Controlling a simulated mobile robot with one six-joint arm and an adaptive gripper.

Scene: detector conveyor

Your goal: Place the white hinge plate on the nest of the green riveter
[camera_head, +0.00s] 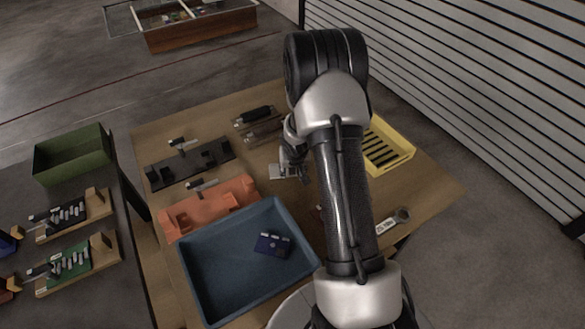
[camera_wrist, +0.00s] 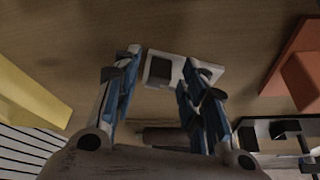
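The white hinge plate (camera_wrist: 151,68) lies on the wooden table in the wrist view, with a dark square patch on it. It shows small and pale beside my wrist in the head view (camera_head: 279,172). My gripper (camera_wrist: 161,56) is open over the plate, one finger near its left edge and the other crossing in front of its right part. I cannot tell the height of the fingertips above it. A green fixture with a lever and several pins, seemingly the green riveter (camera_head: 72,261), sits on the dark left table. Its nest is too small to make out.

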